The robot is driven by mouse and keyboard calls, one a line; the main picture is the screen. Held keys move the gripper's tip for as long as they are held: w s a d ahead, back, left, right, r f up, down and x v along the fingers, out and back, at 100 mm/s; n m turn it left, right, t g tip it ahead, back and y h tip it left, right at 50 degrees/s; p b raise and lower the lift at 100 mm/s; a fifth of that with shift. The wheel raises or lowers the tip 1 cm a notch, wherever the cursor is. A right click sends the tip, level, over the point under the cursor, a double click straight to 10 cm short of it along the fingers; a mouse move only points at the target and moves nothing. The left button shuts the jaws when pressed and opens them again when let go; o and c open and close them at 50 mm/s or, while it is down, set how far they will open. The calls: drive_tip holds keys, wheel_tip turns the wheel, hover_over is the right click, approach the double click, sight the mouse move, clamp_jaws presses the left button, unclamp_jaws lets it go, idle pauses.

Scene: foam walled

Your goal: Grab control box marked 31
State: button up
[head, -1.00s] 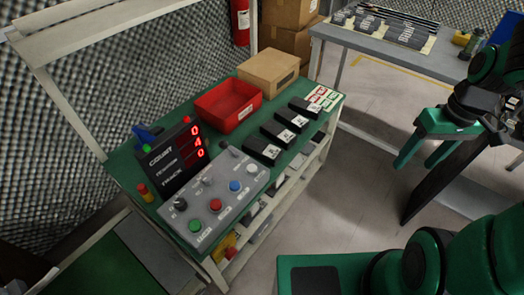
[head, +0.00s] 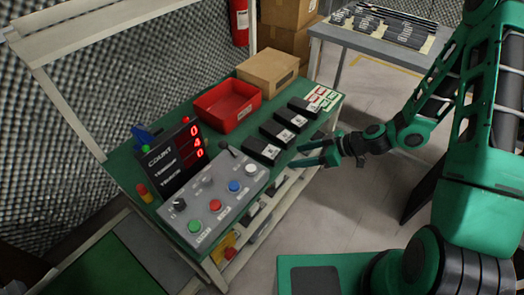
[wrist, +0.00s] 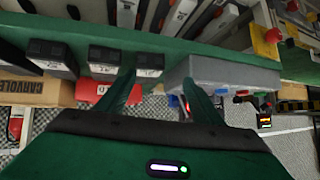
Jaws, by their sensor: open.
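Several black control boxes with white labels stand in a row on the green bench top: the far one (head: 305,107), two middle ones (head: 291,118) (head: 277,133) and the near one (head: 261,150). I cannot read the numbers, so I cannot tell which is 31. My gripper (head: 296,155) is open and empty at the bench's right edge, its fingers pointing left toward the near box. In the wrist view the fingers (wrist: 159,78) are apart; the near box (wrist: 149,63) is just beyond the left fingertip, with other boxes (wrist: 105,62) (wrist: 50,56) further left.
A grey button panel (head: 215,195) lies close to the near box, with a counter display (head: 175,155) behind it. A red bin (head: 228,104) and a cardboard box (head: 268,72) stand behind the row. A shelf runs below the bench top. Another grey table (head: 372,42) is at the back right.

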sight(267, 149)
drive_tip(key=shift+w+a+f+m+t+y, duration=0.1)
drive_tip(key=shift+w+a+f+t+y, duration=0.15)
drive_tip(key=shift+w+a+f+t, duration=0.45)
drive_tip(key=shift+w+a+f+m+t+y, duration=0.1)
drive_tip(key=shift+w+a+f+t+y, duration=0.3)
drive_tip(key=shift+a, duration=0.5)
drive_tip(key=shift+w+a+f+m+t+y, duration=0.1)
drive_tip(key=shift+w+a+f+t+y, duration=0.05)
drive_tip(key=shift+w+a+f+t, duration=0.55)
drive_tip(key=x, duration=0.4)
drive_tip(key=shift+w+a, duration=0.1)
drive_tip(key=shift+a, duration=0.2)
drive_tip(key=shift+r+x, duration=0.15)
drive_tip(key=shift+x, duration=1.4)
drive_tip(key=shift+r+x, duration=0.1)
drive_tip(key=shift+x, duration=1.45)
drive_tip(key=shift+a, duration=0.1)
drive_tip(key=c, duration=1.1)
drive_tip(key=shift+o, duration=0.3)
